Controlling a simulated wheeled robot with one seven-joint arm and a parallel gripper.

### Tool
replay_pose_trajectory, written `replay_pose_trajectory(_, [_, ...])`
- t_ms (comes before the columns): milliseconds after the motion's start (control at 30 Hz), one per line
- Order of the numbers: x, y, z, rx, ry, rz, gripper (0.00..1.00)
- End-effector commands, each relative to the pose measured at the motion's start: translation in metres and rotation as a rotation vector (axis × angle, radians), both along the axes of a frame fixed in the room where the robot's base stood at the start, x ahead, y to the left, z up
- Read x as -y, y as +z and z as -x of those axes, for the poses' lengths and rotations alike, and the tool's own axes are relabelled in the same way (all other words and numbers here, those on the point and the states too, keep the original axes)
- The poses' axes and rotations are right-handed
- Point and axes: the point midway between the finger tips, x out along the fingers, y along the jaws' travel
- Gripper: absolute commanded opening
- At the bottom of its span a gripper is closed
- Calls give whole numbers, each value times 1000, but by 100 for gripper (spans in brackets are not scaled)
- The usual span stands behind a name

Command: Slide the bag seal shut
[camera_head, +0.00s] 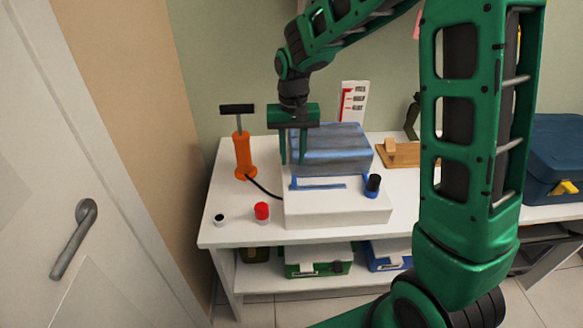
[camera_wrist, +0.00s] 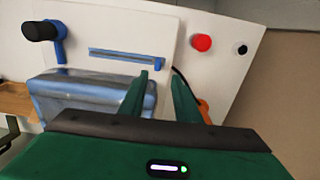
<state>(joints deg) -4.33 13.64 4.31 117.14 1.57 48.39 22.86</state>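The translucent blue-grey bag (camera_head: 335,150) lies puffed up on a white block (camera_head: 340,208) on the table; it also shows in the wrist view (camera_wrist: 85,95). In front of it runs a thin blue seal strip (camera_head: 322,187), also seen in the wrist view (camera_wrist: 120,56). A small upright blue slider (camera_head: 295,182) stands at the strip's left end; in the wrist view (camera_wrist: 159,64) it is at the right end. My gripper (camera_head: 293,162) points down, above and behind the slider by the bag's left end. In the wrist view (camera_wrist: 159,72) its fingers are apart with nothing between them.
A blue fitting with a black knob (camera_head: 373,185) stands at the block's right. An orange hand pump (camera_head: 243,155) with a black hose is left of the bag. A red cap (camera_head: 262,211) and a small black-and-white piece (camera_head: 219,220) sit front left. A blue case (camera_head: 555,150) is far right.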

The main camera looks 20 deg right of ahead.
Motion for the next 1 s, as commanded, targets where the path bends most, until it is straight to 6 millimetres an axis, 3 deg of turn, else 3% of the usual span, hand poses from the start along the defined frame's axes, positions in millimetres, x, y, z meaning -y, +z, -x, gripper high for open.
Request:
replay_pose_trajectory(100, [0, 18, -1, 2, 0, 0, 30])
replay_pose_trajectory(267, [0, 32, -1, 0, 0, -1, 30])
replay_pose_trajectory(800, [2, 35, 0, -1, -2, 0, 30])
replay_pose_trajectory(867, [7, 37, 3, 0, -7, 2, 30])
replay_pose_trajectory(1000, [38, 51, 28, 5, -37, 19, 30])
